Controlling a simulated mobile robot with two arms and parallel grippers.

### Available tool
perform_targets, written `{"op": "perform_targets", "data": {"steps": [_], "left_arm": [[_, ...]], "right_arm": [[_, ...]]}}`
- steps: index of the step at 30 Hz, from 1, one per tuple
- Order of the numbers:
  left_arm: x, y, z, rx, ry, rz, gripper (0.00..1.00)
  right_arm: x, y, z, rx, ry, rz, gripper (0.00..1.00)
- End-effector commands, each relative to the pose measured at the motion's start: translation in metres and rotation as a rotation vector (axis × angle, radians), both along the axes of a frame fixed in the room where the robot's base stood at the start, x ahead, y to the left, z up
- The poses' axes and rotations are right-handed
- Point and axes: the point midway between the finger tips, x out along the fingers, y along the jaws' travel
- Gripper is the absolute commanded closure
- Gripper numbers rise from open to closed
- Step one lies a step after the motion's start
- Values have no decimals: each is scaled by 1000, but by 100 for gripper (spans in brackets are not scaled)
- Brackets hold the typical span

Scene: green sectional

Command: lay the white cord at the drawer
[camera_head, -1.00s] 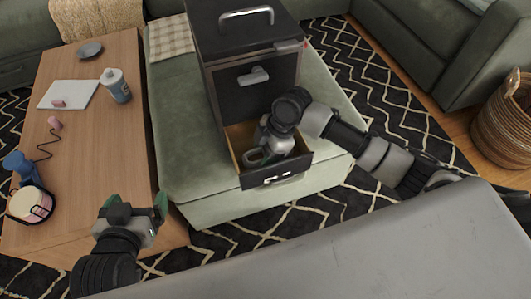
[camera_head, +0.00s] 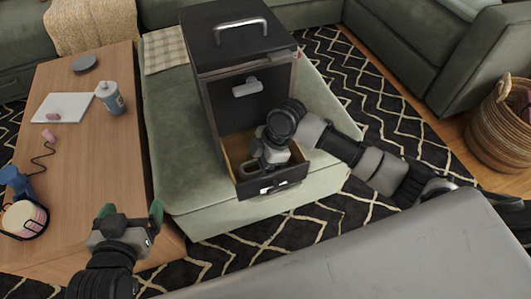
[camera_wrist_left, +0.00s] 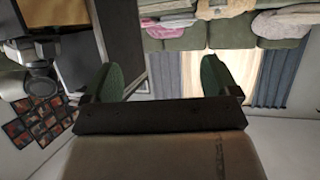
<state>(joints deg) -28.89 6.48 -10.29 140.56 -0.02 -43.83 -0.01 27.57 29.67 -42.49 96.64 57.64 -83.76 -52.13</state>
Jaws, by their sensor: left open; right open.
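The open drawer (camera_head: 290,174) juts from the front of a black cabinet (camera_head: 243,114) standing on the green ottoman. My right gripper (camera_head: 262,163) reaches down into the drawer. Its jaws are open, and its wrist hides part of the drawer's inside. I cannot make out a white cord in either view. My left gripper (camera_head: 131,213) is open and empty, left of the ottoman near the wooden table's front right corner. Its two green fingers stand wide apart in the left wrist view (camera_wrist_left: 162,80).
The wooden table (camera_head: 95,160) holds a bottle (camera_head: 109,97), a white board (camera_head: 63,106), a grey dish and a dark thin cord (camera_head: 43,156) near a blue object. The green ottoman (camera_head: 175,145) has free room left of the cabinet. A woven basket (camera_head: 497,125) stands far right.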

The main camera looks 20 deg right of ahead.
Motion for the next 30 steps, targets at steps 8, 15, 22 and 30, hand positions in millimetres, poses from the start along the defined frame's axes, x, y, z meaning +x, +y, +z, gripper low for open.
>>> {"op": "perform_targets", "data": {"steps": [8, 15, 22, 30], "left_arm": [[-24, 12, -22, 57, 242, 18, 11], [-64, 27, -45, 122, 543, 40, 11], [-98, 38, -54, 167, 760, 56, 11], [-112, 42, -57, 183, 845, 62, 11]], "right_arm": [[1, -13, 33, -1, -3, -1, 22], [2, -29, 71, -2, -3, -1, 22], [2, -41, 101, 0, -2, -1, 22], [2, -46, 111, -1, 0, 0, 22]]}}
